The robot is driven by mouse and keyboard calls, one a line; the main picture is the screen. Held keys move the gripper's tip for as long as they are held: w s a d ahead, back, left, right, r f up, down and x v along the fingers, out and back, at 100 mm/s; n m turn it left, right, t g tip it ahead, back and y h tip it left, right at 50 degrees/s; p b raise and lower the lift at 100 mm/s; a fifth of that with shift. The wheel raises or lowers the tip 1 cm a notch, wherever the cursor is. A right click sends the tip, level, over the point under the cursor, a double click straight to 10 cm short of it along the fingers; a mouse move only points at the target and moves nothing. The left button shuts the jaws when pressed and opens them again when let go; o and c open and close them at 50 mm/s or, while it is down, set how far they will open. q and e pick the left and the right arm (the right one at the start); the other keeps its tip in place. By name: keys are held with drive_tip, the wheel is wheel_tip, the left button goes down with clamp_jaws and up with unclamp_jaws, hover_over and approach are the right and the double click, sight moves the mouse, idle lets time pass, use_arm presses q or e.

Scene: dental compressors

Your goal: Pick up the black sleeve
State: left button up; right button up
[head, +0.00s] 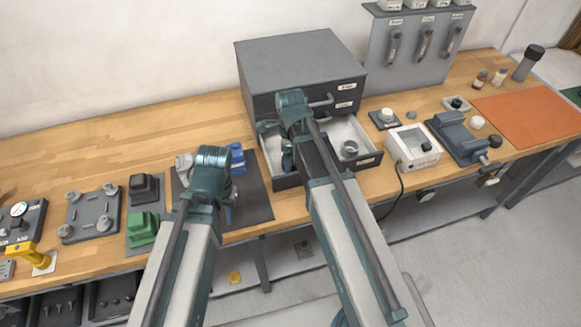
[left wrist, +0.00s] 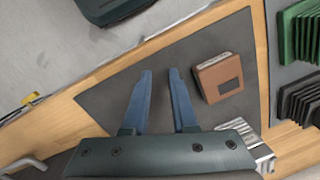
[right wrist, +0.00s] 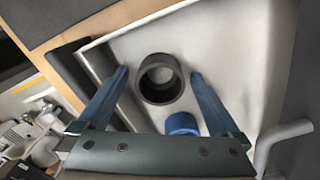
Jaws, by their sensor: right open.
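The black sleeve (right wrist: 160,78) is a dark hollow ring on the pale floor of the open drawer (right wrist: 118,62), its opening facing the camera. My right gripper (right wrist: 159,74) is open. Its fingers show on either side of the sleeve, with no visible contact. In the head view, my right arm covers this part of the drawer (head: 369,161); a grey ring (head: 349,148) shows at the drawer's right, and I cannot tell if it is the sleeve. My left gripper (left wrist: 160,72) is narrowly open and empty above the dark mat, beside a brown block (left wrist: 219,77).
A blue cylinder (right wrist: 183,124) lies close to the sleeve. A drawer handle (right wrist: 285,135) is near the right finger. The grey cabinet (head: 300,62) rises behind the drawer. The dark mat (head: 257,208) lies left of it, and a white box (head: 413,148) stands right.

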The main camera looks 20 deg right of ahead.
drive_tip(key=shift+r, duration=0.1)
drive_tip(key=c, duration=1.5)
use_arm(q)
drive_tip(key=shift+r, duration=0.15)
